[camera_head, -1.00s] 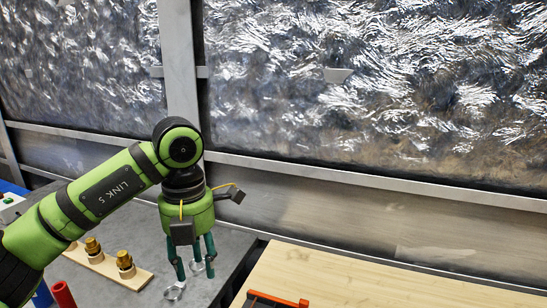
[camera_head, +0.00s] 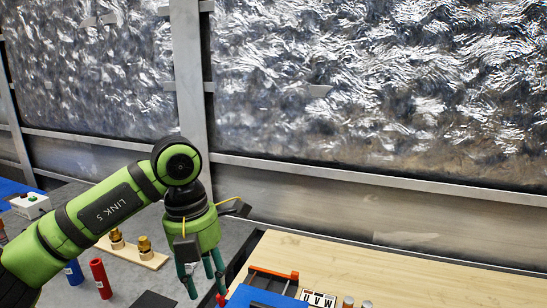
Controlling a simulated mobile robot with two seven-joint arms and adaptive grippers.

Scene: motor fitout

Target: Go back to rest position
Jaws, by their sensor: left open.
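My left gripper (camera_head: 206,288) hangs downward at the lower middle of the head view, at the end of my green left arm. Its teal fingers are apart, and I see nothing held between them. The fingers are in front of the seam between the grey worktop (camera_head: 215,222) and the pale wooden board (camera_head: 350,262). Whether the fingertips touch anything cannot be told. My right gripper is out of view.
Two brass fittings (camera_head: 144,246) stand on a wooden strip left of the gripper. A red cylinder (camera_head: 100,278) and a blue cylinder (camera_head: 74,272) stand nearer. A blue item (camera_head: 262,298), an orange-edged frame (camera_head: 273,275) and lettered tiles (camera_head: 318,299) lie to the right. A metal wall rises behind.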

